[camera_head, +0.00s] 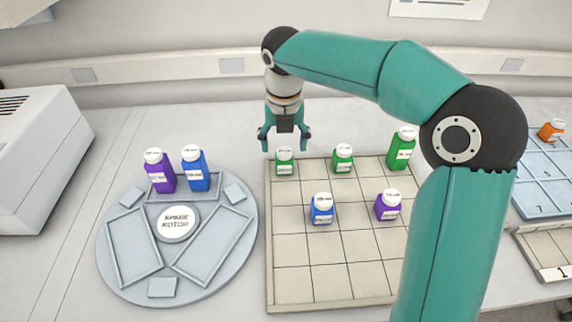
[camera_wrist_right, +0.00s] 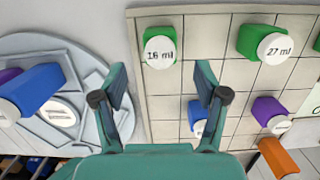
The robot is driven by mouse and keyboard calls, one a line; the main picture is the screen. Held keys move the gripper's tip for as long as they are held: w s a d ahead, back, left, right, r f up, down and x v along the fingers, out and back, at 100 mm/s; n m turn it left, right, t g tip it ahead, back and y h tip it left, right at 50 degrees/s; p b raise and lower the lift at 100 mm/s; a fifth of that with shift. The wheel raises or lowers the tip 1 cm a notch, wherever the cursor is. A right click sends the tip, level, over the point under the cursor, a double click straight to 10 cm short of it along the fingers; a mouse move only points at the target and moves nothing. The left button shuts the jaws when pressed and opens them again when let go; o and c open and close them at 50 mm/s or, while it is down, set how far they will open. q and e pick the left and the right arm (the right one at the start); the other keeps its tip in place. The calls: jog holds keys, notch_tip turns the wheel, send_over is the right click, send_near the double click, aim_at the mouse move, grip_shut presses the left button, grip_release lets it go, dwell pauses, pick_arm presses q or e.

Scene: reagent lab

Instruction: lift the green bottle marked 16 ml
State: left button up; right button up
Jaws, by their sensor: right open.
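The green bottle marked 16 ml (camera_wrist_right: 160,48) stands on the gridded tray (camera_wrist_right: 180,107); its lid label reads clearly in the right wrist view. In the head view this green bottle (camera_head: 284,163) is at the tray's far left corner, with a white cap. My right gripper (camera_head: 285,142) points down with its fingers spread, just above and behind the bottle's cap in the picture. In the wrist view the open fingers (camera_wrist_right: 160,88) are empty, and the bottle lies beyond their tips. My left gripper is in neither view.
A green bottle marked 27 ml (camera_wrist_right: 276,46), a taller green bottle (camera_head: 402,150), a blue bottle (camera_head: 322,211) and a purple bottle (camera_head: 387,206) share the tray. A round rotor (camera_head: 247,236) stands left with two bottles. My right arm covers the tray's right side.

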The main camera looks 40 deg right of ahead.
aim_at(285, 152)
jog(key=shift+w+d+f, duration=0.1)
jog(key=shift+w+f, duration=0.05)
jog(key=shift+f, duration=0.8)
jog(key=shift+w+d+f, duration=0.15)
jog(key=shift+f, duration=0.85)
jog(key=shift+w+d+f, duration=0.1)
jog(key=shift+w+f, duration=0.05)
jog(key=shift+f, duration=0.8)
jog(key=shift+c, duration=0.2)
jog(key=shift+r, duration=0.1)
jog(key=c, duration=1.2)
